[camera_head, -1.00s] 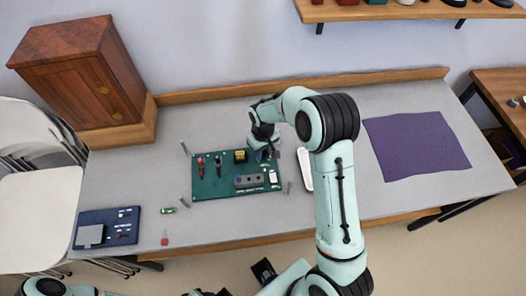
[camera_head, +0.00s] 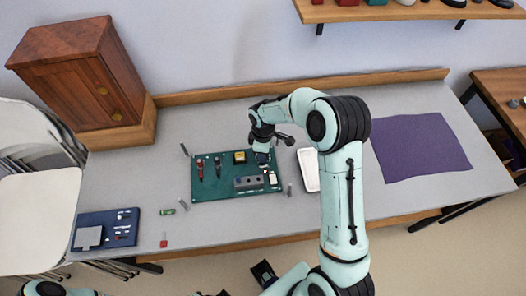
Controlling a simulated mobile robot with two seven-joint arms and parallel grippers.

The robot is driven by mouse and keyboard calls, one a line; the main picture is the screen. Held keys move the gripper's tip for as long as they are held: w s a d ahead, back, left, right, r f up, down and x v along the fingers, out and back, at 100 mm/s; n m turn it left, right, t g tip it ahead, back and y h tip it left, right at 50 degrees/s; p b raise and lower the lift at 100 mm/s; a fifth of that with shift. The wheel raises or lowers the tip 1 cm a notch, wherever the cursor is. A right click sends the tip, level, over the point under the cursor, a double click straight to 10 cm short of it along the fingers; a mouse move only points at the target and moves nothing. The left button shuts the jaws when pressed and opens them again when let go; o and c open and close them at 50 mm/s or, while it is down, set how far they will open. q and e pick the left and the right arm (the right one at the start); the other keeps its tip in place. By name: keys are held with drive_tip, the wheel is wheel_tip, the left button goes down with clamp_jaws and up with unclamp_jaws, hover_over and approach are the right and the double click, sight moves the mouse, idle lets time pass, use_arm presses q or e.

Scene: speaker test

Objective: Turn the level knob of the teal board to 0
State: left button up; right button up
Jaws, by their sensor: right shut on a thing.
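The teal board (camera_head: 222,187) lies flat on the grey table, left of centre. It carries a red part, a dark part, a yellow-and-black block, a grey block and a white piece. My right gripper (camera_head: 263,163) points down at the board's upper right area, above the white piece. It is shut on a small part there, taken to be the level knob. The gripper hides that part, so its pointer and scale cannot be read.
A white tray (camera_head: 309,169) lies close right of the board. A blue board (camera_head: 124,238) lies at the table's front left. Small loose items lie between the boards. A wooden cabinet (camera_head: 72,75) stands back left; a purple mat (camera_head: 420,147) lies right.

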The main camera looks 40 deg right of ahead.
drive_tip(key=shift+n, duration=0.4)
drive_tip(key=o, duration=1.1)
drive_tip(key=shift+c, duration=0.2)
wheel_tip(320, 180, up, 13)
drive_tip(key=p, duration=0.1)
drive_tip(key=shift+r, duration=0.2)
